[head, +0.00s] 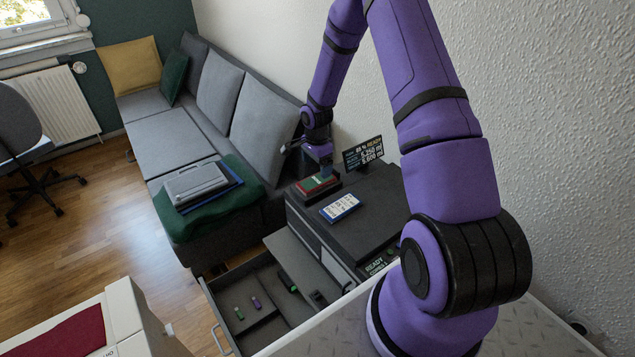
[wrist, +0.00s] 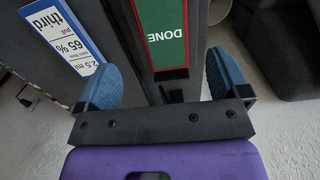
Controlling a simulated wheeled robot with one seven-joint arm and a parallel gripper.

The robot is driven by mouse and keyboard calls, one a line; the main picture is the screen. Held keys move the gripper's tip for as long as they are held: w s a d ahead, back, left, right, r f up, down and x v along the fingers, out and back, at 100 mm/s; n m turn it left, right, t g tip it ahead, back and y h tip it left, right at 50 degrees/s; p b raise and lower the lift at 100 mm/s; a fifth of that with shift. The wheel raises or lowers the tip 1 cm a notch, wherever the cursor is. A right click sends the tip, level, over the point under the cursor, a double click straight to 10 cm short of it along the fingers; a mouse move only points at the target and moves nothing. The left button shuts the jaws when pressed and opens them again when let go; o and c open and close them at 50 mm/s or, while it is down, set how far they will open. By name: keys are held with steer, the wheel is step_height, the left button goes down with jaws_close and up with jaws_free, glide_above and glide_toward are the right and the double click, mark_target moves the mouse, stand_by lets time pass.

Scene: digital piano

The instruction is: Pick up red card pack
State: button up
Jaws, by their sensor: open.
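The red card pack (head: 320,185), red-edged with a green face, lies in a dark holder on top of the dark cabinet. Nothing is between the fingers' pads. In the head view my gripper (head: 322,168) is just above the pack; its fingertips are hard to make out there.
A blue-and-white card (head: 340,207) lies on the cabinet (head: 375,215) beside the pack. A small display (head: 363,153) stands behind, near the wall. A grey sofa (head: 185,125) is to the left. An open drawer (head: 240,285) with small items is below.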

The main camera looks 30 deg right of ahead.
mark_target(316, 180)
steer(key=shift+w+d+f, duration=0.1)
steer(key=shift+w+f, duration=0.05)
steer(key=shift+f, duration=1.55)
steer(key=shift+w+d+f, duration=0.1)
steer(key=shift+w+f, duration=0.05)
steer(key=shift+f, duration=1.55)
steer(key=c, duration=1.1)
steer(key=shift+r, duration=0.1)
